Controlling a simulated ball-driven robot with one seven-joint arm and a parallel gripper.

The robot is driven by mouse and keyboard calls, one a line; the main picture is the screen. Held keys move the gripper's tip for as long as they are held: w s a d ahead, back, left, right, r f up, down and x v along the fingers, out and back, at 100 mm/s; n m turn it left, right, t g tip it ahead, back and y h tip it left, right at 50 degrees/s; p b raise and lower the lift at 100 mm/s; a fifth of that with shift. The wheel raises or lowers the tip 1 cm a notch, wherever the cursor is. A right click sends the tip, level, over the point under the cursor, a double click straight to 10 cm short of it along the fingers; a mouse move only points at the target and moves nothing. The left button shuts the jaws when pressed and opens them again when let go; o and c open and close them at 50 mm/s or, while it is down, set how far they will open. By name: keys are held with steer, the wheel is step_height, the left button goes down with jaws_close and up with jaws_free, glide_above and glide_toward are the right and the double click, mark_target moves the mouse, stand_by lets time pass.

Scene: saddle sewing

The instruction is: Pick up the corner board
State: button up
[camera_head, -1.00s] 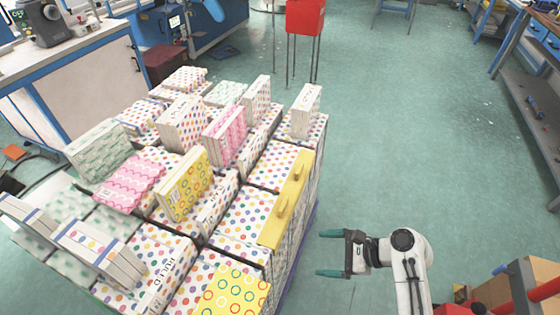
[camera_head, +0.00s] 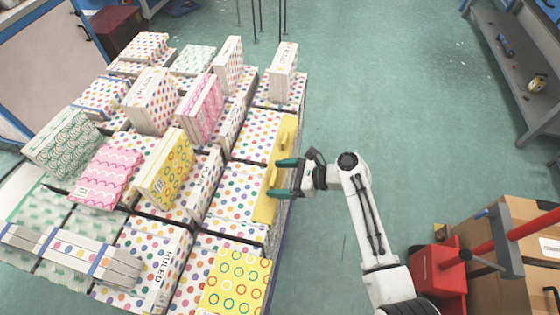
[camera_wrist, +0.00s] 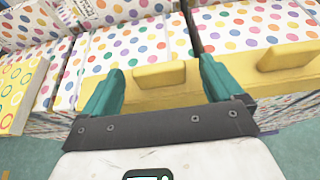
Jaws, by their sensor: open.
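The corner board is a long yellow strip (camera_head: 266,207) with raised handle blocks, lying along the right edge of the stacked dotted boxes. In the wrist view the board (camera_wrist: 185,82) runs across the picture, with one handle block (camera_wrist: 159,74) between the fingers and another to the right. My gripper (camera_head: 277,177) is at the board's middle in the head view. Its two teal fingers are open, one on each side of the handle block in the wrist view (camera_wrist: 160,88). I cannot tell whether they touch it.
Polka-dot boxes (camera_head: 236,183) fill the pallet left of the board, with several smaller boxes standing on top. A red object (camera_head: 437,272) and cardboard boxes (camera_head: 510,225) stand at the lower right. The green floor (camera_head: 390,100) at upper middle is clear.

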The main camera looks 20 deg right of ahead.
steer(key=shift+x, duration=1.85)
steer(key=shift+r, duration=0.15)
steer(key=shift+c, duration=0.4)
steer(key=c, duration=1.1)
steer(key=shift+r, duration=0.15)
